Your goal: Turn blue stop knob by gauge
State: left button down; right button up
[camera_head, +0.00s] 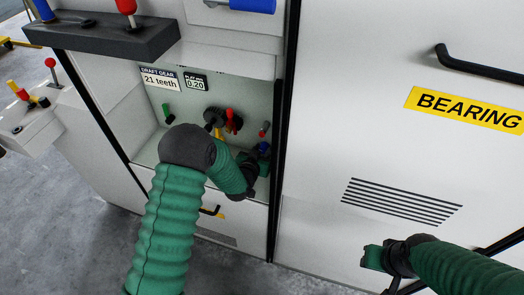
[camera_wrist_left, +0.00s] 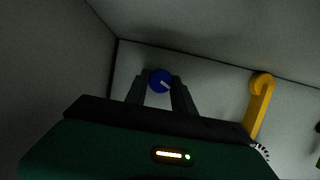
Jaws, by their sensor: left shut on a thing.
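The blue stop knob (camera_wrist_left: 160,80) is round with a pale slanted line on its face. In the left wrist view it sits between the two dark fingers of my left gripper (camera_wrist_left: 160,92), which is shut on it. In the head view the knob (camera_head: 263,147) is a small blue patch at the right end of the recessed panel, partly hidden by the left gripper (camera_head: 262,158). A small black display (camera_head: 195,82) reads 0.20 beside a "DRAFT GEAR 21 teeth" label (camera_head: 160,79). My right gripper (camera_head: 372,257) is before the white cabinet, its opening unclear.
The recess also holds a green lever (camera_head: 167,112), a red lever (camera_head: 230,118) and a small red-tipped lever (camera_head: 264,129). A yellow hooked handle (camera_wrist_left: 260,100) stands right of the knob in the wrist view. The white cabinet door (camera_head: 400,150) is at right.

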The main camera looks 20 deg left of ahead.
pick_arm(q)
jog(key=shift+s+f+m, duration=0.1)
jog(key=shift+f+m, duration=0.1)
jog(key=shift+m, duration=0.1)
dwell(0.4)
jog(key=c, duration=1.1)
grip_release()
jog(key=shift+r, duration=0.1)
jog(key=shift+o, duration=0.2)
jog(key=shift+r, duration=0.1)
jog(key=p+v, duration=0.2)
jog(key=v, duration=1.4)
jog(key=shift+s+d, duration=0.15)
jog(key=shift+s, duration=0.15)
